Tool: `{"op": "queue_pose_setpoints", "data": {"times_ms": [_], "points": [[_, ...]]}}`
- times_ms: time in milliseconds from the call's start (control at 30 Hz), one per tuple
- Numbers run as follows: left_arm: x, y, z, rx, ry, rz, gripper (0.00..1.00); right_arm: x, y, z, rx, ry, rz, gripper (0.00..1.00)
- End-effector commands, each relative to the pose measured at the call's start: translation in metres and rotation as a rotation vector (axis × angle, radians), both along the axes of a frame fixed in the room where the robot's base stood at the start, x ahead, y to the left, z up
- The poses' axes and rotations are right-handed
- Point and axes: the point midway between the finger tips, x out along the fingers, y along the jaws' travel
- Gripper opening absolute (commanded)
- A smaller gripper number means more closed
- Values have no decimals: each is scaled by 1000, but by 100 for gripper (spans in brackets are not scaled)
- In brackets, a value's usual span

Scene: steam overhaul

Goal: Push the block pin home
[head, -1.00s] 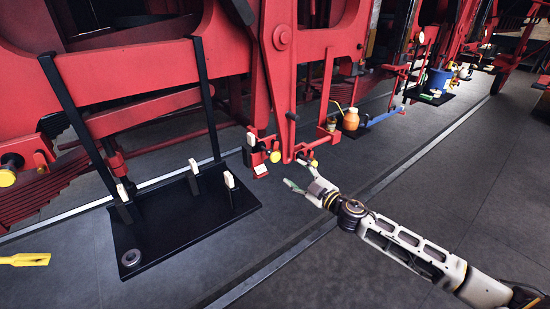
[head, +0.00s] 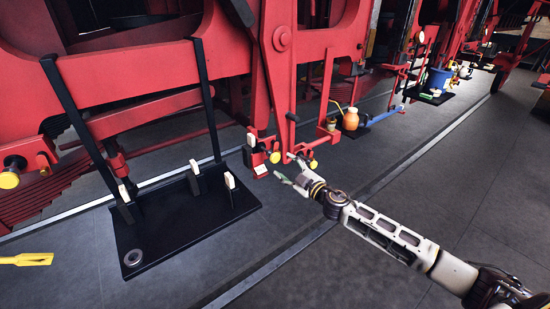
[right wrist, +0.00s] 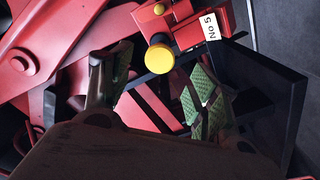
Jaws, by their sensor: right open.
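A yellow-ended pin (head: 275,157), seemingly the block pin, sticks out of a red bracket beside a small white label (head: 260,170) low on the red frame. In the right wrist view the round yellow end (right wrist: 160,58) faces me near the "No 5" label (right wrist: 210,24). How deep the pin sits is hard to tell. My right gripper (head: 287,168) is open and empty, just in front of and beside the bracket. In the right wrist view its fingers, with green pads, stand on either side of the yellow end, apart from it. My left gripper is not in view.
Another yellow-ended pin (head: 313,164) sits just right of my gripper. A yellow tool (head: 25,259) lies at the left edge. The floor at right is clear.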

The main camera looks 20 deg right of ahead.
Motion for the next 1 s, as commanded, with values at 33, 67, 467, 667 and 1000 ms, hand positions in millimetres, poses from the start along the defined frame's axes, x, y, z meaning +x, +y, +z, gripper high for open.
{"op": "queue_pose_setpoints", "data": {"times_ms": [33, 67, 467, 667, 1000], "points": [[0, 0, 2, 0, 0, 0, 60, 4, 1, 1, 0, -1, -1, 60], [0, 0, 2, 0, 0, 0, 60, 6, 2, 1, 0, -1, -1, 60], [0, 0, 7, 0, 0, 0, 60, 31, 12, 1, 1, 0, 1, 60], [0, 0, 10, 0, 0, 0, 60, 45, 17, 1, 1, 0, 1, 60], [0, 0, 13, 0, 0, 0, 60, 67, 24, 0, 1, 0, 0, 60]]}}
